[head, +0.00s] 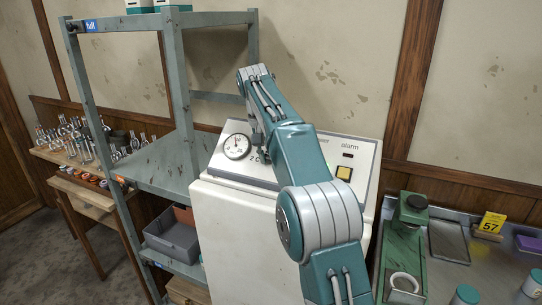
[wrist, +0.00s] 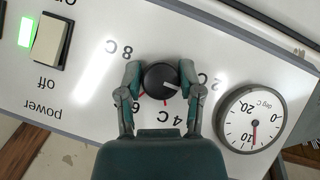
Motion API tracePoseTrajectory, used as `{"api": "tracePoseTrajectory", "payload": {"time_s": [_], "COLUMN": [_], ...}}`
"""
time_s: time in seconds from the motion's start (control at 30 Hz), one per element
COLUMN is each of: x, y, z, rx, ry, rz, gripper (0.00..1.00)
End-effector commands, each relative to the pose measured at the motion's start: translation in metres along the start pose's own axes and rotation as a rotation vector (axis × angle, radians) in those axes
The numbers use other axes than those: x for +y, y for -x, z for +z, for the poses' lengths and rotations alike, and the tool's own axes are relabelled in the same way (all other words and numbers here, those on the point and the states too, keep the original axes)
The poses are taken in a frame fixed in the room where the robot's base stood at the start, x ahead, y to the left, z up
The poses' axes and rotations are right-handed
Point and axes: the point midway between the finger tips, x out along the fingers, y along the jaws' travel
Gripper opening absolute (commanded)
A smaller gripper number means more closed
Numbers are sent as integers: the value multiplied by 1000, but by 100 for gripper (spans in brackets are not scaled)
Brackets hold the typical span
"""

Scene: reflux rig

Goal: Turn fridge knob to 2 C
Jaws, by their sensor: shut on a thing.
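The fridge (head: 235,230) is a white box with a sloping control panel. The black knob (wrist: 161,81) shows in the wrist view, with a white pointer mark pointing right and slightly down. The panel print is upside down there: "8 C" at upper left, "6" at left, "4 C" below, "2 C" at right, partly covered by a finger. The pointer aims roughly toward the 2 C side. My gripper (wrist: 160,74) is shut on the knob, one finger on each side. In the head view my arm hides the knob and gripper.
A round dial gauge (wrist: 253,119) sits beside the knob; it shows in the head view (head: 237,146). A power switch (wrist: 50,41) has a lit green lamp. A metal shelf (head: 160,165) stands left; a bench with a green stand (head: 405,245) stands right.

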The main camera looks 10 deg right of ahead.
Motion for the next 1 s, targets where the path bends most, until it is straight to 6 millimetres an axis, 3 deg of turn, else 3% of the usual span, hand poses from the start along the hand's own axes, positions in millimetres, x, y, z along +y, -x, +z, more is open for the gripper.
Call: {"api": "tracePoseTrajectory", "payload": {"time_s": [0.7, 0.73, 0.8, 1.0], "x": [-2, -2, -2, -1], "y": [0, 0, 0, 1], "z": [-1, -1, -1, 0], "rx": [4, 4, 2, 0], "ry": [68, 68, 68, 66], "rz": [42, 42, 43, 44], "gripper": [1, 53, 82, 82]}}
